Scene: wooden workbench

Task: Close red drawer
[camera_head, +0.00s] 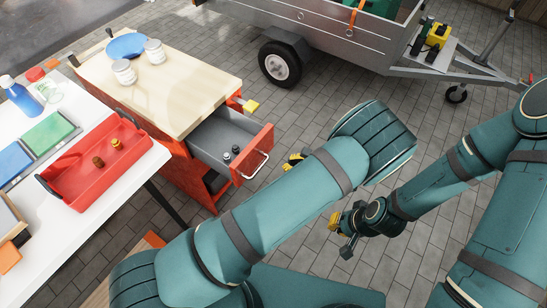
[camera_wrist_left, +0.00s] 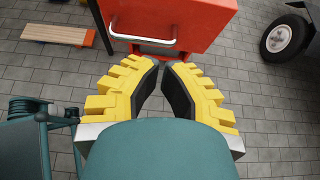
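The red drawer (camera_head: 252,150) is pulled out of the wooden-topped workbench (camera_head: 170,95), showing its grey inside with small dark items (camera_head: 231,155) in it. Its front has a silver bar handle (camera_head: 257,165). In the left wrist view the red front (camera_wrist_left: 185,22) and handle (camera_wrist_left: 143,40) are at the top, ahead of my fingers. My left gripper (camera_wrist_left: 162,64) has its yellow fingertips almost together with nothing between them. In the head view it shows as a yellow patch (camera_head: 294,159), right of the drawer front, partly hidden by my arm. My right gripper (camera_head: 340,235) is open and empty, away from the drawer.
A white table (camera_head: 100,210) with a red tray (camera_head: 75,190) stands at the left. A blue plate (camera_head: 126,45) and two jars (camera_head: 154,51) stand on the workbench. A grey trailer (camera_head: 325,32) with a wheel (camera_head: 279,64) is behind. Paved floor between is clear.

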